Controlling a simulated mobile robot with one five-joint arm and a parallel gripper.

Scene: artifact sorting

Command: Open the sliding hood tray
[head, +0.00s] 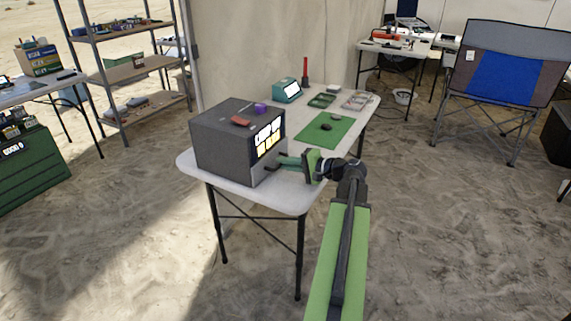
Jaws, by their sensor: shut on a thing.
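The hood (222,142) is a dark grey box on the near left part of the white folding table. Its right-hand face has a lit panel (268,136) with white and yellow squares. The sliding tray is low on that face, with a dark handle (270,168) at its front. The tray appears flush with the box, though its edges are too small to make out. My gripper (281,164) reaches in from the right and is shut on the dark handle. The fingertips partly hide the handle.
A small red thing (240,121) and a purple block (260,107) lie on the hood. Sandy floor right of the table is open.

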